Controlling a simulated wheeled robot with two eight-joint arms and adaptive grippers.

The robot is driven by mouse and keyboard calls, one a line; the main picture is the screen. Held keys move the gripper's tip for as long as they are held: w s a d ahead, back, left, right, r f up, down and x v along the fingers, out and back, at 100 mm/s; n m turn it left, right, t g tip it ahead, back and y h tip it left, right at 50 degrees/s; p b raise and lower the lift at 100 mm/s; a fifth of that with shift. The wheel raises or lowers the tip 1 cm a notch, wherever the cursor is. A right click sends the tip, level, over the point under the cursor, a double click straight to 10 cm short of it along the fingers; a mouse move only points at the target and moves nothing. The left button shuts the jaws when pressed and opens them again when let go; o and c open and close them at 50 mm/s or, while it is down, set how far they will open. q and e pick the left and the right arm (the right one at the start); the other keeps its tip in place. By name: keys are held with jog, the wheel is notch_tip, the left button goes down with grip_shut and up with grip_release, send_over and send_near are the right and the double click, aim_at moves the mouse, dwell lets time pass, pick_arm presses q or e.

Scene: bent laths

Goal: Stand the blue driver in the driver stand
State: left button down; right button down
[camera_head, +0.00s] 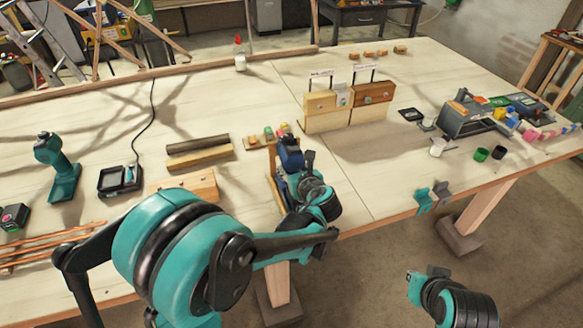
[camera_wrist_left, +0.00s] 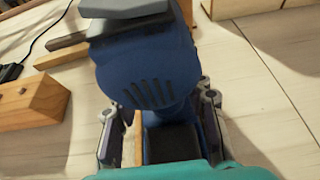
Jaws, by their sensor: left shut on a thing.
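My left gripper (camera_head: 297,172) is shut on the blue driver (camera_head: 291,152) near the table's front edge. In the left wrist view, the driver's blue vented body (camera_wrist_left: 155,75) rises between the fingers (camera_wrist_left: 160,125), its dark nose at the top. A narrow upright wooden piece (camera_head: 273,165) stands just left of the driver and also shows beside its handle in the wrist view (camera_wrist_left: 138,140). It may be part of the driver stand; its base is hidden, and I cannot tell whether the driver touches it. Part of my right arm, perhaps its gripper (camera_head: 425,280), shows at the lower right.
A wooden block with holes (camera_head: 185,186) lies left of the gripper, wood bars (camera_head: 200,154) behind it. A teal drill (camera_head: 60,168) and black charger (camera_head: 120,180) are further left. Upright wooden blocks (camera_head: 345,110) stand behind right.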

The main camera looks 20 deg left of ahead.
pick_arm(q)
jog(key=shift+f, duration=0.3)
jog(key=c, duration=0.8)
grip_release()
jog(key=shift+s, duration=0.1)
